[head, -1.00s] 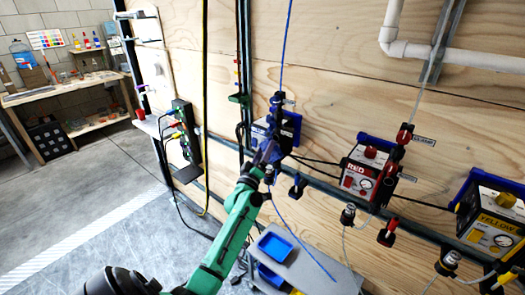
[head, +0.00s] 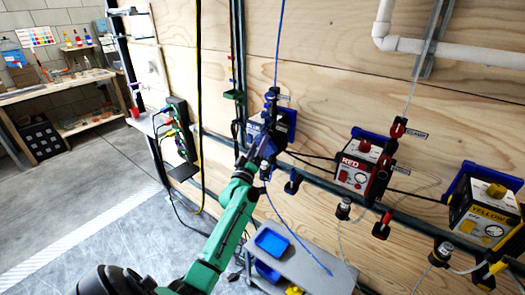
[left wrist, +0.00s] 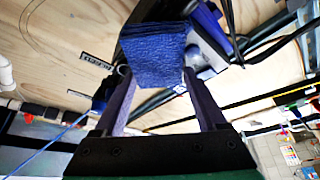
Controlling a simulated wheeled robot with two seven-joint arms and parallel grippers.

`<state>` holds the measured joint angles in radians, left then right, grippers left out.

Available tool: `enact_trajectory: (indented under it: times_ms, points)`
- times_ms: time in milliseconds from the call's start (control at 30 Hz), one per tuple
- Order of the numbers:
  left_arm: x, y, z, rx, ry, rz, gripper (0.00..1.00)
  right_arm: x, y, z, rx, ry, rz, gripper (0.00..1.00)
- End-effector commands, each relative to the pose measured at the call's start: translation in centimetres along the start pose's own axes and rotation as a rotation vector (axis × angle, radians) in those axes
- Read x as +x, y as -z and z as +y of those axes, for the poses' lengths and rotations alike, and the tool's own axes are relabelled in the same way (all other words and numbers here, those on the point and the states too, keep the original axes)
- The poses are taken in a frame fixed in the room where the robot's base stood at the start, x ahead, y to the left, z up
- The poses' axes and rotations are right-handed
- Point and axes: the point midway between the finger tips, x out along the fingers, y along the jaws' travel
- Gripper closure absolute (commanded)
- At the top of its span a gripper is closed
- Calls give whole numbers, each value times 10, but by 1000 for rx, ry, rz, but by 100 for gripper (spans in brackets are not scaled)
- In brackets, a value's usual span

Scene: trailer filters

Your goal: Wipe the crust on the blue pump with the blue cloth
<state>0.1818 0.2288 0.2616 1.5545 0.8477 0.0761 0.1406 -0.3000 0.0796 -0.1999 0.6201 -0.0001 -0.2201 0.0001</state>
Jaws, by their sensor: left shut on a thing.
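The blue pump (head: 288,122) is mounted on the plywood wall, partly hidden by my left gripper and black fittings. My left gripper (head: 265,150) is in front of it, at its lower left. In the left wrist view, the gripper (left wrist: 158,80) is shut on the folded dark blue cloth (left wrist: 155,58), which sticks out past the fingertips. The cloth is close to the pump, part of which shows behind it; I cannot tell whether they touch. The crust cannot be made out. My right gripper is not in view.
The red pump (head: 361,170) and yellow pump (head: 483,215) hang further right along a dark rail. A grey cart with a blue tray (head: 271,243) stands below. Hoses and cables hang nearby. A workbench (head: 60,88) stands at the far left, with open floor before it.

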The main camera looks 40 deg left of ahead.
Motion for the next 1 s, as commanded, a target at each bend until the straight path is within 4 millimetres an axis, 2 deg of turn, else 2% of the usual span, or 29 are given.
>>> enact_trajectory:
  times_ms: [233,700,1000]
  points:
    - [-4,4,2,1,0,1,71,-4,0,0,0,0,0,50]
    - [-54,24,1,1,0,0,71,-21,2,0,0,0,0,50]
    - [-56,25,1,1,0,1,71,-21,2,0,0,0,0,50]
